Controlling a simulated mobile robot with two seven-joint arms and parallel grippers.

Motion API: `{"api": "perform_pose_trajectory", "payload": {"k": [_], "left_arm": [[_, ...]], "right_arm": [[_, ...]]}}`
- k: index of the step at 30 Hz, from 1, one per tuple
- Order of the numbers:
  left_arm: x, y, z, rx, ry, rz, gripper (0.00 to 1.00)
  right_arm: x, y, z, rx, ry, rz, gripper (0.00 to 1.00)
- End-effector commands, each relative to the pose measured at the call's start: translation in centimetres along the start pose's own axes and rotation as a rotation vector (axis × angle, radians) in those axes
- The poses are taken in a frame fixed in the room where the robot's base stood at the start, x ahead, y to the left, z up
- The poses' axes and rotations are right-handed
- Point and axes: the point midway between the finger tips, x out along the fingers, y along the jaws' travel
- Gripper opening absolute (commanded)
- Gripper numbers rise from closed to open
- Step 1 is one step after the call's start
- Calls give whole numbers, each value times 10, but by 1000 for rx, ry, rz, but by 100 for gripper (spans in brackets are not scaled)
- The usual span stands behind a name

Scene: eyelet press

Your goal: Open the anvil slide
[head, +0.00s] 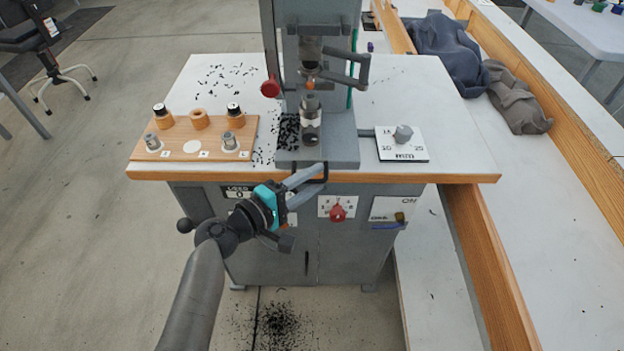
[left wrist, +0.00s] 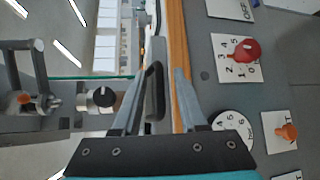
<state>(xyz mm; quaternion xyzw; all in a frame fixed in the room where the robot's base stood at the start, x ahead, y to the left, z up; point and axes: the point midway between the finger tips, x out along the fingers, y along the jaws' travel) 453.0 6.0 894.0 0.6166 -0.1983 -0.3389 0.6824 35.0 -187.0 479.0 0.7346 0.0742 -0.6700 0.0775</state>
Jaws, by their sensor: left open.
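The grey press (head: 318,75) stands on the white bench. Its grey anvil slide (head: 338,152) lies low at the front and reaches the bench's wooden front edge. My left gripper (head: 318,172) is open just in front of the slide's front end. In the left wrist view, a dark loop handle (left wrist: 154,88) appears between its fingers; I cannot tell whether they touch it. My right gripper is not in view.
A wooden tray (head: 180,150) with rings and small cups lies left of the press. A dial plate (head: 402,145) is at the right. A red knob (head: 337,213) is on the cabinet front below. Black bits litter the bench. Dark cloths (head: 515,95) lie on the right.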

Motion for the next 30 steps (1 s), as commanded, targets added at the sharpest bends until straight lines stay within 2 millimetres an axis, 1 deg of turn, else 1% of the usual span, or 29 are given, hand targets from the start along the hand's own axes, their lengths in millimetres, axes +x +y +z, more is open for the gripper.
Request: {"api": "perform_pose_trajectory", "payload": {"k": [8, 19, 30], "left_arm": [[1, 0, 0, 0, 0, 0, 42], [1, -2, 0, -1, 0, -3, 0], [0, -6, 0, -2, -1, -12, 0]], "right_arm": [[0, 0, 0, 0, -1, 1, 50], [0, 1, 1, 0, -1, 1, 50], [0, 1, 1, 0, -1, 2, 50]]}}
